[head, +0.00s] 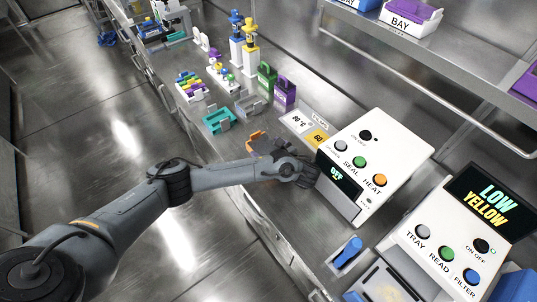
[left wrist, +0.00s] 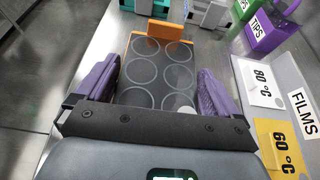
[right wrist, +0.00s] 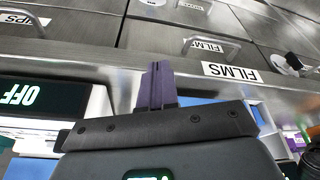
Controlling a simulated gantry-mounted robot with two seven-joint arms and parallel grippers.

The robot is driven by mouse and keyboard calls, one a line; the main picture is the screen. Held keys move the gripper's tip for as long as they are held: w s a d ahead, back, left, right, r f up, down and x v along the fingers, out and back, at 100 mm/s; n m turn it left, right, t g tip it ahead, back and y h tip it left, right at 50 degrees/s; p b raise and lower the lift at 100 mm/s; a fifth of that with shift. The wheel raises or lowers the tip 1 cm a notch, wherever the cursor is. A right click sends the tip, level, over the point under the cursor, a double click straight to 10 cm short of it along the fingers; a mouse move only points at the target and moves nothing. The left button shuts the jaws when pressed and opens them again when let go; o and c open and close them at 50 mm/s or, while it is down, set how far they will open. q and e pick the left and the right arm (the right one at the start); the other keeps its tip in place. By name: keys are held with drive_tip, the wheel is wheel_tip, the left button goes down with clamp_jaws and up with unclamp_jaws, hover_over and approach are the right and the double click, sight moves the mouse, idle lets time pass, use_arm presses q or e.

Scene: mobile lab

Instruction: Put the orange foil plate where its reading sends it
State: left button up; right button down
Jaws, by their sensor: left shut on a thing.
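The orange foil plate (left wrist: 156,72) shows in the left wrist view with several round wells under a grey cover. My left gripper (head: 268,147) is shut on it, one purple finger at each side. In the head view its orange edge (head: 255,138) shows past my gripper, left of the sealer. The reader (head: 450,243) at the right has a screen (head: 488,205) with LOW and YELLOW, and TRAY, READ, FILTER and ON/OFF buttons. In the right wrist view my right gripper (right wrist: 156,85) is shut and empty, its fingers together; the head view does not show it.
The sealer (head: 374,150) has an OFF screen (head: 338,174). Film cards marked 80 and 60 (head: 319,137) lie beside it. Teal (head: 219,121) and grey holders (head: 251,106), green (head: 266,76) and purple tip boxes (head: 284,93) stand along the bench. A BAY bin (head: 407,24) is on the shelf.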

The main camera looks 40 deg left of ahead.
use_arm(q)
wheel_tip(320, 180, down, 2)
drive_tip(key=shift+f, duration=0.15)
drive_tip(key=shift+f, duration=0.15)
drive_tip(key=o, duration=0.8)
